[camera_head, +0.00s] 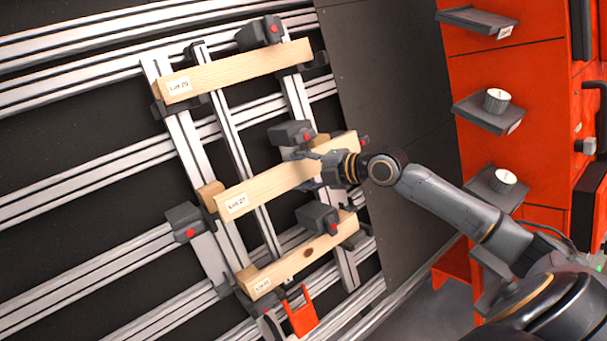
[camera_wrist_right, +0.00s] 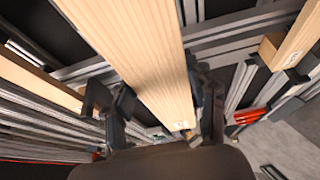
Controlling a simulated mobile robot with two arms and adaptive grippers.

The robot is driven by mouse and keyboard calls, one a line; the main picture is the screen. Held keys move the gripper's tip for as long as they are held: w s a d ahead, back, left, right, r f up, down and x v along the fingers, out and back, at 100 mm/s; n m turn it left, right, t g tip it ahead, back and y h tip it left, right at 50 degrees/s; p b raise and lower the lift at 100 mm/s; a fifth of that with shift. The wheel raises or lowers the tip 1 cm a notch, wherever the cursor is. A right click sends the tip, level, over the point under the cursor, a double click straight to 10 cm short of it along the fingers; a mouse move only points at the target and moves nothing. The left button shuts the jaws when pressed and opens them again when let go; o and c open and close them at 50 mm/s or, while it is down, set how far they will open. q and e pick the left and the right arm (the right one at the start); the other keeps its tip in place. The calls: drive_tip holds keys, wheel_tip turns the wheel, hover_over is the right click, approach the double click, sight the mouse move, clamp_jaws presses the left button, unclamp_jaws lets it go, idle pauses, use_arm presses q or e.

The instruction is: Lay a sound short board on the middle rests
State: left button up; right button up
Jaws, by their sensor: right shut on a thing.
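My right gripper (camera_head: 318,168) is shut on a short pale board with a "Lot 27" label (camera_head: 262,190), near its right end. In the right wrist view the same board (camera_wrist_right: 145,50) runs between the two fingers of the gripper (camera_wrist_right: 160,115). The board is at the middle level of the rack, next to a small wood block (camera_head: 210,195) at its left end. I cannot tell whether it touches the rests. A "Lot 25" board (camera_head: 240,70) lies across the upper rests. A lower board (camera_head: 297,262) with a dark knot lies below. My left gripper is out of view.
Dark clamps with red buttons (camera_head: 290,133) sit on the metal rails, one (camera_head: 317,216) between the middle and lower boards. A red bracket (camera_head: 301,315) stands below the lower board. An orange cabinet (camera_head: 535,90) with small shelves and white cups (camera_head: 496,99) is at right.

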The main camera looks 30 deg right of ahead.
drive_tip(key=shift+w+a+f, duration=0.2)
drive_tip(key=shift+w+f, duration=0.15)
drive_tip(key=shift+w, duration=0.35)
drive_tip(key=shift+w+f+b, duration=0.5)
drive_tip(key=shift+w+b, duration=0.05)
drive_tip(key=shift+b, duration=0.35)
drive_tip(key=shift+w+a+f+b, duration=0.1)
drive_tip(key=shift+w+f+b, duration=0.3)
drive_tip(key=shift+w+b, duration=0.45)
drive_tip(key=shift+w+a+f+b, duration=0.15)
drive_tip(key=shift+w+f+b, duration=0.25)
drive_tip(key=shift+w+b, duration=0.4)
drive_tip(key=shift+w+a+f+b, duration=0.1)
drive_tip(key=shift+w+f+b, duration=0.3)
drive_tip(key=shift+w+b, duration=0.45)
drive_tip(key=shift+w+a+f+b, duration=0.1)
drive_tip(key=shift+w+b, duration=0.2)
drive_tip(key=shift+b, duration=0.2)
drive_tip(key=shift+s+f+b, duration=0.15)
drive_tip(key=shift+f+b, duration=0.15)
drive_tip(key=shift+b, duration=0.15)
